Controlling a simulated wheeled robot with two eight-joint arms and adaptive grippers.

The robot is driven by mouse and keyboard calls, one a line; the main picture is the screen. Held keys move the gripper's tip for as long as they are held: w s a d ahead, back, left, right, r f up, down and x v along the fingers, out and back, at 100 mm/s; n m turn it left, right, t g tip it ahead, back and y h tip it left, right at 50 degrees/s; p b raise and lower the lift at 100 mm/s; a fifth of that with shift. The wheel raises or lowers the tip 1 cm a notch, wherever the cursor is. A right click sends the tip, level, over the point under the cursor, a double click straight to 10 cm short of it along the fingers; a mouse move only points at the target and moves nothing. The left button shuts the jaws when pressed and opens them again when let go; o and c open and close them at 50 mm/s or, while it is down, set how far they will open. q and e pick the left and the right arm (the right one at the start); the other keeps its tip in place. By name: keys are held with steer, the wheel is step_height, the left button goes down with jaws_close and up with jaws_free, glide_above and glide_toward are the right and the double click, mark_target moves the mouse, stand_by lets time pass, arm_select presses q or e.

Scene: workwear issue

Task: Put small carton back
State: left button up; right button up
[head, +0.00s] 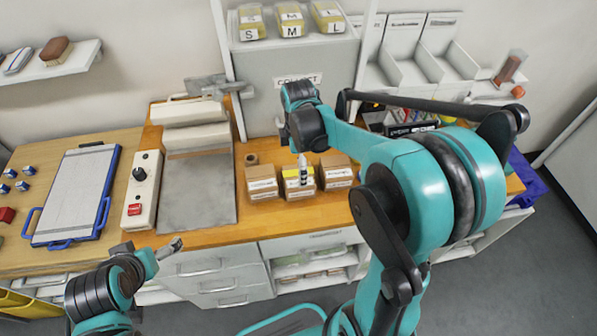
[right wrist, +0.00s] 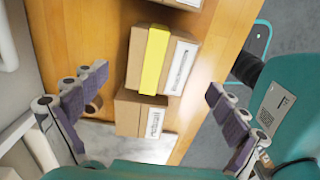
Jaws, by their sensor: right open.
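Three small brown cartons stand in a row on the wooden counter. The left carton (head: 262,184) and the right carton (head: 337,175) have white labels. The middle carton (head: 299,190) also carries a yellow band, clear in the right wrist view (right wrist: 156,60). My right gripper (head: 303,168) is above the middle carton. In the right wrist view its fingers (right wrist: 158,82) are wide apart with nothing held between them. The left carton (right wrist: 140,114) shows lower in that view; the right one is cut off at the top. My left gripper (head: 148,250) is open and empty at the counter's front left.
A small brown roll (head: 251,159) sits behind the left carton. A grey plate (head: 198,190) and a control box with a red button (head: 142,190) lie to the left. A grey cabinet (head: 290,85) with yellow bins stands behind. Drawers are below the counter.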

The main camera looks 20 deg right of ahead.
step_height(320, 180, up, 6)
steer(key=p, duration=0.1)
steer(key=s+a+r+m+t, duration=0.1)
steer(key=s+a+m+t, duration=0.1)
steer(key=s+m, duration=0.4)
steer(key=s+a+r+m+t, duration=0.1)
steer(key=s+a+m+t, duration=0.2)
steer(key=m, duration=0.6)
steer(key=s+t, duration=0.2)
steer(key=s, duration=0.1)
steer(key=shift+s, duration=0.2)
steer(key=shift+a, duration=0.1)
step_height(320, 180, down, 6)
steer(key=b, duration=0.5)
steer(key=shift+r, duration=0.2)
